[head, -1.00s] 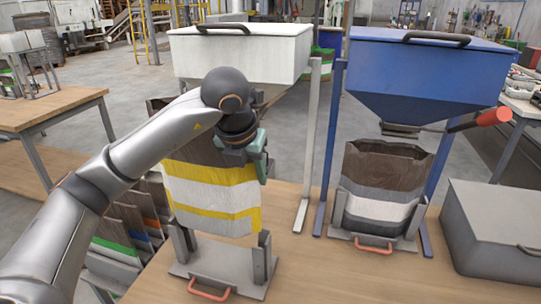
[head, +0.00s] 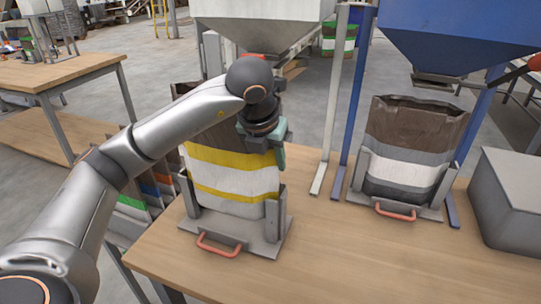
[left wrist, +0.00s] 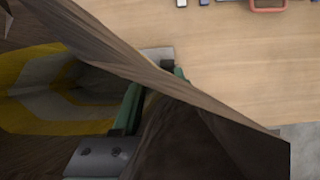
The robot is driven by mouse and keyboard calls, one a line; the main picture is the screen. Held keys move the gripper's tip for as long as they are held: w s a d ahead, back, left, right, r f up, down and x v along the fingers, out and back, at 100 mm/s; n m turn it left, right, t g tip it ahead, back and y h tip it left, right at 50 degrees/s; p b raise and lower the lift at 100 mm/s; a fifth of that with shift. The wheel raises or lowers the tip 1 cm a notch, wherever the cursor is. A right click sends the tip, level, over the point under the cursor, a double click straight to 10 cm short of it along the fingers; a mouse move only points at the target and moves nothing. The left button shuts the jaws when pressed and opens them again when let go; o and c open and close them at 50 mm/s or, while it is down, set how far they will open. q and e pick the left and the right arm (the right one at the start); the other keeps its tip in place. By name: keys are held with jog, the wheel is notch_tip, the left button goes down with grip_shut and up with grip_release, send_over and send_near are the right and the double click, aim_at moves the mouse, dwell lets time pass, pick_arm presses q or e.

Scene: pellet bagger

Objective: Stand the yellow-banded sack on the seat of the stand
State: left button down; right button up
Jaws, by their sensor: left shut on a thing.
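The yellow-banded sack (head: 232,178), brown at the top with white and yellow bands, stands roughly upright. My left gripper (head: 277,148) is shut on its upper right side; in the left wrist view the jaws (left wrist: 128,112) grip the sack's brown wall (left wrist: 150,72), and its open mouth shows a yellow-and-white inside. The sack's lower part is between the side posts of the grey stand (head: 262,243), which has a red handle in front. Its bottom edge is low, close to the seat; I cannot tell whether it touches. My arm hides part of the sack's top. My right gripper is not in view.
A white hopper (head: 262,20) hangs behind the stand. To the right, a grey-and-white-banded sack (head: 412,150) sits in another stand under a blue hopper (head: 460,35). A grey box (head: 512,190) is at the right. The wooden table front (head: 350,260) is clear.

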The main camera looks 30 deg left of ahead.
aim_at(271, 184)
pick_arm(q)
notch_tip(271, 184, down, 4)
jog(key=b, duration=0.2)
jog(key=shift+f+b, duration=0.1)
jog(key=shift+b, duration=0.25)
jog(key=shift+f+b, duration=0.55)
jog(key=shift+f, duration=0.5)
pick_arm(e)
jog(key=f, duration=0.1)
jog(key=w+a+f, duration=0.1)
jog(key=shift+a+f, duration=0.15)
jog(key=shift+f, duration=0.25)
pick_arm(q)
jog(key=shift+b, duration=0.3)
